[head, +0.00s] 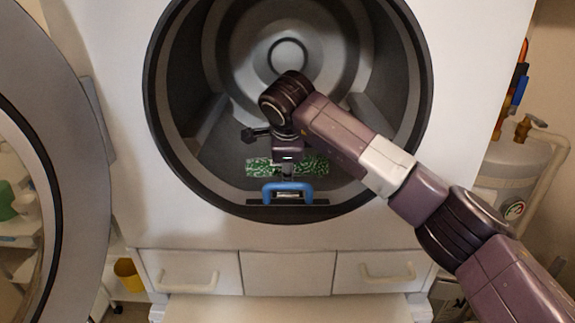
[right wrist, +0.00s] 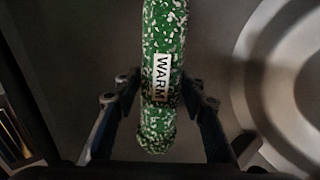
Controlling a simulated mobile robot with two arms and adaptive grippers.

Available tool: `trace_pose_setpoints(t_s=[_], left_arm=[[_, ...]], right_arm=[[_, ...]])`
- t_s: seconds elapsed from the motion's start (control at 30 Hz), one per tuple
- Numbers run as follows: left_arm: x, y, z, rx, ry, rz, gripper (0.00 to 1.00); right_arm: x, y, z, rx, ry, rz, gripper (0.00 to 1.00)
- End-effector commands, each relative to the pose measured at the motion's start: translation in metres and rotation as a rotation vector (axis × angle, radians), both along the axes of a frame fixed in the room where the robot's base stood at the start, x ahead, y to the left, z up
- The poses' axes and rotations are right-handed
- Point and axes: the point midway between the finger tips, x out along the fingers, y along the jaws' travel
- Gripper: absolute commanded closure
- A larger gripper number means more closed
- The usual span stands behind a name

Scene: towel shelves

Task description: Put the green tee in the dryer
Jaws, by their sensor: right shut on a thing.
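The green tee (head: 260,168) shows as a green, white-speckled roll lying crosswise low in the dryer's opening. The dryer (head: 215,235) is a white front with a round dark-rimmed drum opening. My right gripper (head: 287,168) reaches in from the right and points down at the roll's middle, hiding part of it. In the right wrist view the green tee (right wrist: 165,50) runs between the two dark fingers of my right gripper (right wrist: 157,105), which are shut on it. It bears a white label reading "WARM". Whether it touches the drum floor cannot be told. My left gripper is not in view.
The round dryer door (head: 70,130) stands open at the left. A blue bracket-shaped part (head: 288,187) sits at the opening's lower rim. White drawers (head: 190,272) with handles lie below. A grey tank (head: 505,170) stands at the right. The drum's back is clear.

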Motion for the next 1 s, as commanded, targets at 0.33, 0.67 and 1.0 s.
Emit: trace_pose_setpoints(t_s=[0.33, 0.67, 1.0], left_arm=[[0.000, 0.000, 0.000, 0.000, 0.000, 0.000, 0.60], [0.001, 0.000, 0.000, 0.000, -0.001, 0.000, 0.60], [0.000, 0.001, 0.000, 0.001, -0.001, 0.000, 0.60]], right_arm=[[0.000, 0.000, 0.001, 0.000, -0.001, 0.000, 0.90], [0.000, 0.000, 0.001, 0.000, -0.001, 0.000, 0.42], [-0.011, 0.000, 0.017, 0.000, -0.003, 0.002, 0.42]])
